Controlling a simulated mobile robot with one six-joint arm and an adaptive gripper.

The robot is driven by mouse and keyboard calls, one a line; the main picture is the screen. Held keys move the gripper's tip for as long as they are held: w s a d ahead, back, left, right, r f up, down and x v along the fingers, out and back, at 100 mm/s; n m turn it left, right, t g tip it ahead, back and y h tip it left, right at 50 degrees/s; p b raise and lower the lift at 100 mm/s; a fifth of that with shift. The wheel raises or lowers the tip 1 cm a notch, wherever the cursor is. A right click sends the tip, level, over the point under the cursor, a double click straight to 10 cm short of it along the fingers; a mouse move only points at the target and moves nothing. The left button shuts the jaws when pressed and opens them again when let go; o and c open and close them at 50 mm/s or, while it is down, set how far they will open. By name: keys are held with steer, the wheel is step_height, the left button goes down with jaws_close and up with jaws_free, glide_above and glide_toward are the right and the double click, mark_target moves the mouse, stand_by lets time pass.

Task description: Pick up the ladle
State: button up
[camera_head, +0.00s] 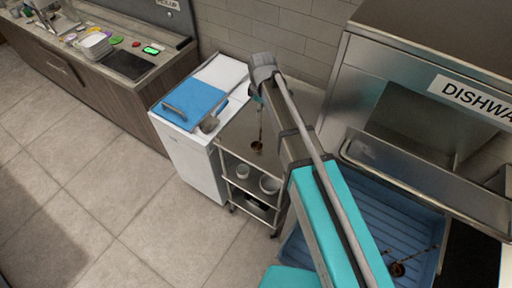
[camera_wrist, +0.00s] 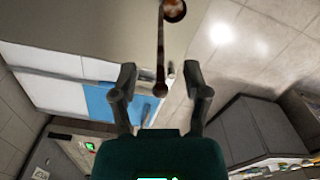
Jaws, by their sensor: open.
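A ladle with a reddish-brown bowl (camera_head: 257,146) lies on the steel top of a cart, its thin handle running up under my arm's end. In the wrist view the ladle (camera_wrist: 162,45) has its bowl at the top edge and its handle reaching down between my fingers. My gripper (camera_wrist: 161,88) is open, with one finger on each side of the handle's end. I cannot tell how far the fingers are above it. In the head view my gripper is mostly hidden behind my arm. A second brown ladle (camera_head: 398,269) lies in the blue basin at the lower right.
The dishwasher (camera_head: 425,90) stands close on the right. Open floor lies at left.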

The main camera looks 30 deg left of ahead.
steer(key=shift+f+b, duration=0.4)
steer(key=shift+f, duration=0.25)
jaws_close()
